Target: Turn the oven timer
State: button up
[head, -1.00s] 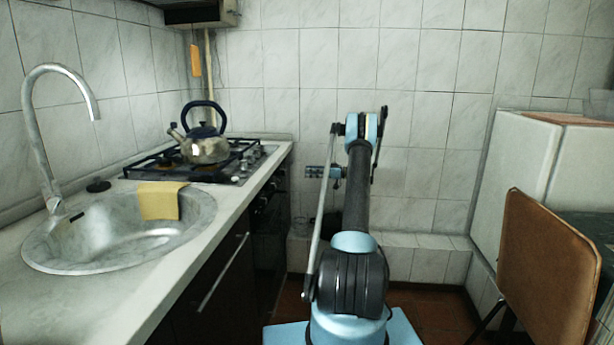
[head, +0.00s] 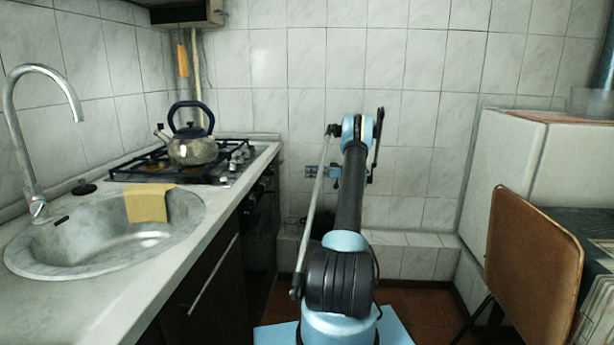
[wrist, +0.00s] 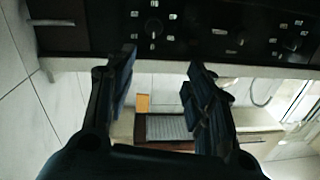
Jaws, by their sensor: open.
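The oven (head: 262,215) stands under the hob, and its dark front faces right in the head view. In the wrist view its black control panel (wrist: 200,12) crosses the top, with a left knob (wrist: 153,28) and a right knob (wrist: 292,43) among white markings. A small dark part between them (wrist: 235,40) is hard to make out. I cannot tell which one is the timer. My gripper (wrist: 161,66) is open and empty, its two dark fingers apart just below the panel near the left knob. No contact shows. In the head view, the gripper is hard to make out.
A kettle (head: 192,150) stands on the gas hob (head: 225,175). A sink (head: 75,255) with a yellow cloth (head: 146,204) lies nearer. A folding chair (head: 535,265) and a white cabinet (head: 510,165) stand at right. A grey handle (wrist: 52,22) is on the panel's left.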

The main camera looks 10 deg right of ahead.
jog(key=shift+v, duration=0.85)
jog(key=shift+d, duration=0.1)
jog(key=v, duration=1.2)
jog(key=t, duration=0.2)
send_near(272, 173)
jog(key=shift+n, duration=0.4)
jog(key=x, duration=0.3)
jog(key=w+x, duration=0.1)
jog(key=x, duration=0.4)
jog(key=shift+w+f, duration=0.3)
jog(key=shift+w, duration=0.1)
jog(key=c, duration=1.1)
